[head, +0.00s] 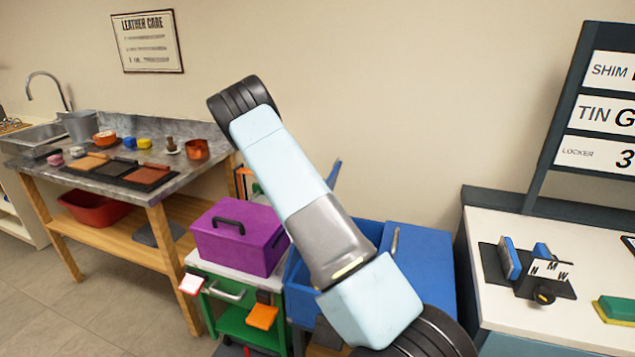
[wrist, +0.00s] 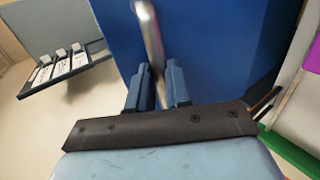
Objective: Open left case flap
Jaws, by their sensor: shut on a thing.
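A blue case (head: 420,262) stands behind my arm in the head view. A metal bar handle (head: 395,241) shows on it. Its left part is largely hidden by my arm, so I cannot tell how the left flap stands. A narrow blue piece (head: 333,173) sticks up beside my arm; I cannot tell what it belongs to. In the wrist view, my gripper (wrist: 158,72) has its two blue fingers on either side of a metal bar (wrist: 150,38) and is shut on it. A broad blue case surface (wrist: 215,45) lies just beyond.
A purple box (head: 238,236) sits on a green cart (head: 245,325) left of the case. A workbench (head: 130,185) with leather goods stands farther left. A white-topped counter (head: 510,315) with a knob fixture (head: 545,290) is close on the right.

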